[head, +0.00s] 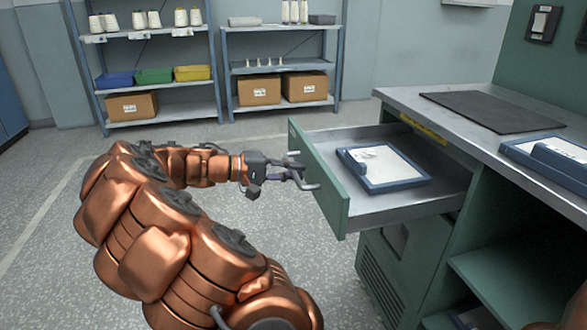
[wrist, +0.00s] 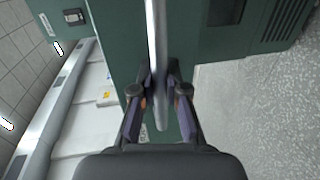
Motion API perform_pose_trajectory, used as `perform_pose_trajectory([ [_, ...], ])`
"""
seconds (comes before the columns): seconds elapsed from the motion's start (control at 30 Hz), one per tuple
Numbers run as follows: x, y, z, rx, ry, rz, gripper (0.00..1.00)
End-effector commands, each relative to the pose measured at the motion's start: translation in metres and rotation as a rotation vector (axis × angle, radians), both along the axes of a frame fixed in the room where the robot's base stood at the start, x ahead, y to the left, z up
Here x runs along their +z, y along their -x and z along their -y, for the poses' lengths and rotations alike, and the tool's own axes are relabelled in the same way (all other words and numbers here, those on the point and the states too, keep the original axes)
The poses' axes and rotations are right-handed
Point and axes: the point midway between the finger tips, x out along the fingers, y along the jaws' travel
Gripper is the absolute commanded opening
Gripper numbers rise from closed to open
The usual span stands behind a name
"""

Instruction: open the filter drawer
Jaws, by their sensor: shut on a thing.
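The filter drawer (head: 333,185) has a green front and a grey metal tray, and it stands well out from the green cabinet under the counter. A blue-framed filter (head: 397,180) with a white face lies flat inside it. My gripper (head: 303,179) is at the outer side of the drawer front, shut on the drawer's bar handle. In the wrist view the metal handle (wrist: 156,50) runs between the two fingers (wrist: 159,100), with the green front (wrist: 115,50) behind it. The fingertips partly hide the handle.
The counter (head: 470,125) above carries a dark mat (head: 492,111) and another blue-framed piece (head: 550,158). Open green shelving (head: 510,265) is below at right. Racks with cardboard boxes (head: 259,90) and coloured bins (head: 154,76) stand at the back wall. The floor left of the drawer is clear.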

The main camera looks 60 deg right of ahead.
Motion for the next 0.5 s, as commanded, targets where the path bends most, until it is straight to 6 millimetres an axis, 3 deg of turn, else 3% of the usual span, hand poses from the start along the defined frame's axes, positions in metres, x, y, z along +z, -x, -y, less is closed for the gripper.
perform_pose_trajectory([
  [0.27, 0.0002, -0.0014, 0.0, 0.004, 0.001, 0.001, 0.0],
  [0.3, 0.0001, -0.0015, -0.0001, 0.004, 0.001, 0.001, 0.15],
  [0.5, 0.0001, -0.0013, -0.0003, 0.004, 0.001, 0.001, 0.36],
])
